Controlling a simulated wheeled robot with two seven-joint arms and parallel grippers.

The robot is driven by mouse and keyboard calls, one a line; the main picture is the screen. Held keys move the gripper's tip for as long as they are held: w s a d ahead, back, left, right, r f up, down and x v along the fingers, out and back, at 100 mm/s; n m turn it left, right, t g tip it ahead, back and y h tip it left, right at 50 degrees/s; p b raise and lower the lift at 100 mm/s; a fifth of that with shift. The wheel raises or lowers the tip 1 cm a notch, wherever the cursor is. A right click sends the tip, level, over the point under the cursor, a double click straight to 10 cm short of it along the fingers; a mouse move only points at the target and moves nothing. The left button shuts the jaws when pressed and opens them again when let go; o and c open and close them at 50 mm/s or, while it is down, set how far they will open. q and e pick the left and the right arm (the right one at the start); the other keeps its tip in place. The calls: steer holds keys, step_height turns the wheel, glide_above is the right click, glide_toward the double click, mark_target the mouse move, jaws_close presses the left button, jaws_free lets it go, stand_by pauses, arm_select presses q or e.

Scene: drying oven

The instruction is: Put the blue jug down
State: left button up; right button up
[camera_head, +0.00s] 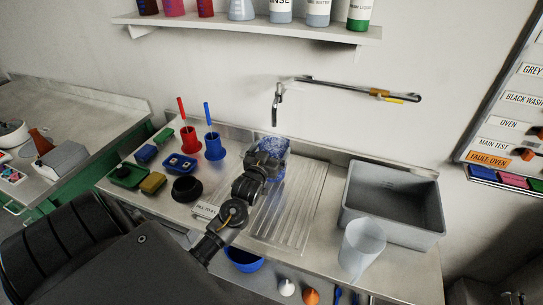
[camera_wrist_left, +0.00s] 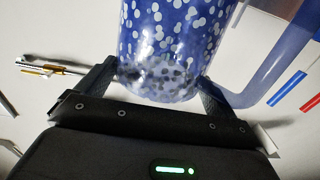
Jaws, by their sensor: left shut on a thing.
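The blue jug (camera_head: 272,147) is translucent with pale spots and shows at the back of the sink unit's ribbed drainboard (camera_head: 303,200). My left gripper (camera_head: 264,162) is in front of it and hides much of it. In the left wrist view the jug (camera_wrist_left: 172,40) fills the top, with its handle (camera_wrist_left: 262,80) to the right. My left gripper (camera_wrist_left: 158,85) is shut on the jug, a finger on each side. Whether the jug's base touches the drainboard is hidden. My right gripper is not in view.
A grey basin (camera_head: 392,207) and a clear beaker (camera_head: 361,248) stand to the right. A tap (camera_head: 277,105) is on the wall behind. Red (camera_head: 188,144) and blue (camera_head: 214,146) brush holders, sponges and a black pot (camera_head: 187,189) stand to the left. The ribbed drainboard's front is clear.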

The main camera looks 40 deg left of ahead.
arm_select(q)
step_height(320, 180, down, 2)
steer(key=shift+p, duration=0.3)
steer(key=shift+f, duration=0.2)
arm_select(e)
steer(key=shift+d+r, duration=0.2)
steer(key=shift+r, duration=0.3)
arm_select(q)
steer(key=shift+d, duration=0.1)
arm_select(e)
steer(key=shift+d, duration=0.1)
arm_select(q)
steer(key=shift+f, duration=0.2)
steer(key=o, duration=1.5)
steer(key=b+v, duration=0.2)
steer(key=v, duration=1)
steer(key=shift+r+b, duration=0.2)
steer(key=shift+b, duration=0.15)
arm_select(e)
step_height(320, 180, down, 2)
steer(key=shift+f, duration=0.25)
